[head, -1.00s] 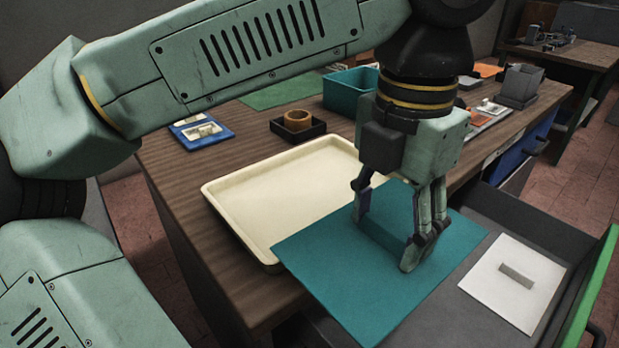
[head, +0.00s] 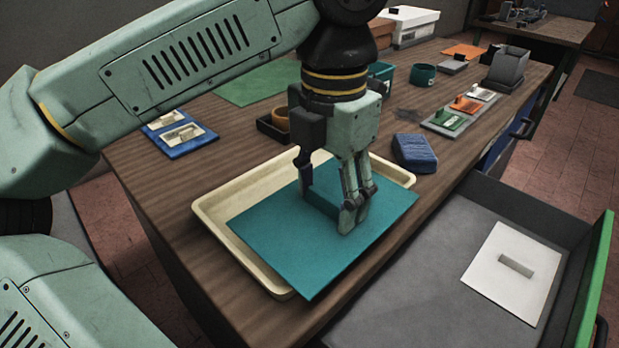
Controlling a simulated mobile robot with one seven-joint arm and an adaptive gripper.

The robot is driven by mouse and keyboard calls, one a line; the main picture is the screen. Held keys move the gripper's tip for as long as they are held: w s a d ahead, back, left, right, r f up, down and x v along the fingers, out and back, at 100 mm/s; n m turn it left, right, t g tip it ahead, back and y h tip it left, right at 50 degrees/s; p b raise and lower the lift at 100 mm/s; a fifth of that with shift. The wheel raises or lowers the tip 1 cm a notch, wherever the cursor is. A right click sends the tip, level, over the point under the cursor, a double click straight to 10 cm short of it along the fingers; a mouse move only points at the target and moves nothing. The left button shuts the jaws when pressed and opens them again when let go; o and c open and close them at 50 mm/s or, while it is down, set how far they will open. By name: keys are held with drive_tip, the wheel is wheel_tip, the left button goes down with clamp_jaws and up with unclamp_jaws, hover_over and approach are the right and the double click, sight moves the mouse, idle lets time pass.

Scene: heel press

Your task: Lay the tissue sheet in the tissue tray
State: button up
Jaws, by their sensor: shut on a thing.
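The tissue sheet (head: 290,245) is a flat teal sheet with a raised teal grip block in its middle. My gripper (head: 332,210) is shut on that block, pointing down. The tissue tray (head: 213,217) is a shallow cream tray on the wooden bench. The sheet lies over most of the tray, turned a little against it, and its near and right corners reach past the tray's rim. I cannot tell whether the sheet touches the tray. The gripper hides part of the tray's far side.
An open grey drawer (head: 440,270) with a white sheet (head: 513,272) in it juts out at the right. A blue block (head: 414,153) lies right of the tray. A dark holder (head: 272,128) and a blue double tray (head: 180,137) stand behind. Bench left of the tray is clear.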

sight(310, 188)
drive_tip(key=w, duration=0.1)
drive_tip(key=w+a, duration=0.1)
drive_tip(key=w, duration=0.1)
drive_tip(key=w+a+p, duration=0.1)
drive_tip(key=w, duration=0.1)
drive_tip(key=shift+w+f, duration=0.15)
drive_tip(key=shift+w, duration=0.05)
drive_tip(key=shift+w+a+f, duration=0.2)
drive_tip(key=shift+w, duration=0.25)
wheel_tip(310, 188, down, 3)
drive_tip(key=shift+r+p, duration=0.1)
drive_tip(key=shift+p, duration=0.45)
drive_tip(key=shift+f, duration=0.35)
drive_tip(key=shift+f, duration=0.1)
drive_tip(key=shift+f+b, duration=0.15)
drive_tip(key=shift+b, duration=0.15)
drive_tip(key=o, duration=0.8)
wheel_tip(310, 188, up, 13)
drive_tip(key=shift+f, duration=0.2)
